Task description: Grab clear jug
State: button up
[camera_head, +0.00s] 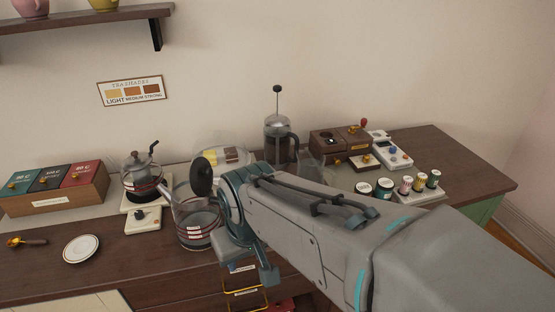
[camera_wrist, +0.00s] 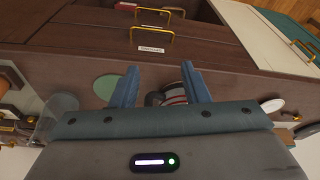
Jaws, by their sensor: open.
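A clear glass jug (camera_head: 195,225) with red bands and small white labels stands on the counter, left of my gripper (camera_head: 243,258) in the head view. Part of it is hidden by my arm. In the wrist view, a dark, red-striped part of it (camera_wrist: 174,97) shows between the fingers of my gripper (camera_wrist: 159,70), which are apart and empty. I cannot tell whether they touch it. A second clear glass vessel (camera_head: 318,168) stands behind my arm, mostly hidden; a clear vessel also shows at the left of the wrist view (camera_wrist: 60,108).
A kettle (camera_head: 141,178) on a white base, a white plate (camera_head: 81,248) and a box of tins (camera_head: 55,190) stand left. A French press (camera_head: 280,140), a wooden grinder box (camera_head: 340,145) and several small jars (camera_head: 405,185) stand right. Drawers (camera_wrist: 150,40) front the counter.

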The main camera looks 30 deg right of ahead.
aim_at(310, 166)
jog(key=k, duration=1.25)
jog(key=z, duration=0.55)
jog(key=i, duration=0.5)
jog(key=z, duration=0.85)
jog(key=i, duration=0.8)
jog(key=z, duration=0.15)
